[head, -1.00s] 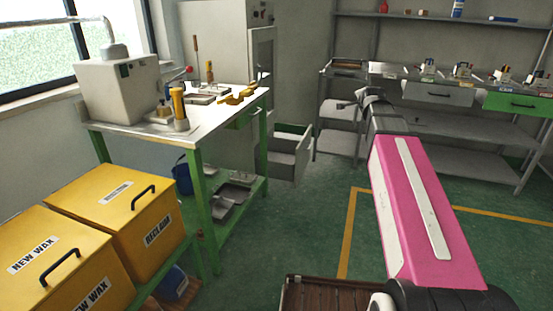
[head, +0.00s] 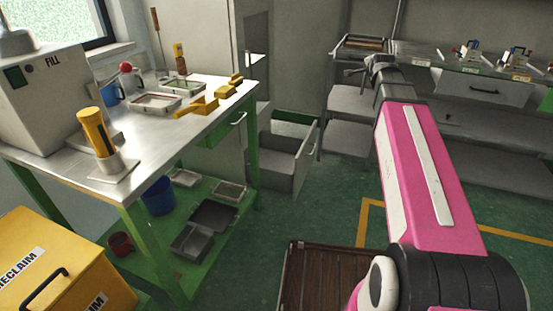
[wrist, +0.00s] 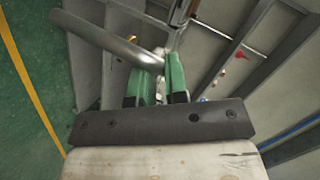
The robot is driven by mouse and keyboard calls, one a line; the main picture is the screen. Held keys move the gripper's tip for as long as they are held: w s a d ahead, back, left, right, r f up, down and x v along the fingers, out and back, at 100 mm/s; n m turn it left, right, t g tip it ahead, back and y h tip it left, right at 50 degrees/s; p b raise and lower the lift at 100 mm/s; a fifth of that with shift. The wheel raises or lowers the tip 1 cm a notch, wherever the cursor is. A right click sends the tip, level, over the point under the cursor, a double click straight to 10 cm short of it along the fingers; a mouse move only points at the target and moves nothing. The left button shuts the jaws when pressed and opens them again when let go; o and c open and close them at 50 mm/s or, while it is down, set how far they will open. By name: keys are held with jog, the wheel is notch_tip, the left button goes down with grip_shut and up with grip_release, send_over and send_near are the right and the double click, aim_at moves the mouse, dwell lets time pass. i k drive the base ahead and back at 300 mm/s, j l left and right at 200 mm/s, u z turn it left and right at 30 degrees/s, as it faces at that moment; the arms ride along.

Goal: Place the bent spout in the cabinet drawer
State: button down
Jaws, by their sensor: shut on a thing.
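The bent spout (wrist: 108,41) is a grey metal tube in the wrist view, running from the upper left to a bend between my green fingers. My gripper (wrist: 160,82) is shut on it; the bend is partly hidden by the fingers. In the head view my gripper (head: 377,66) is small, at the far end of my pink arm, in front of the back bench. The cabinet drawer (head: 304,162) is grey, low and pulled open, left of my gripper in the picture. Part of its inside shows, with a green panel behind. The tall grey cabinet (head: 200,35) stands behind the worktable.
A green-legged steel worktable (head: 150,150) at left holds a wax machine (head: 40,100), a yellow-handled tool (head: 95,132) and yellow pieces. A grey bench (head: 470,70) runs along the back right. Green floor before the drawer is clear.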

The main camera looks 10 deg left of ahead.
aim_at(267, 164)
jog(key=i+u, duration=0.35)
jog(key=i+l+u, duration=0.35)
jog(key=i, duration=0.2)
jog(key=i+j+u, duration=0.15)
jog(key=i, duration=0.3)
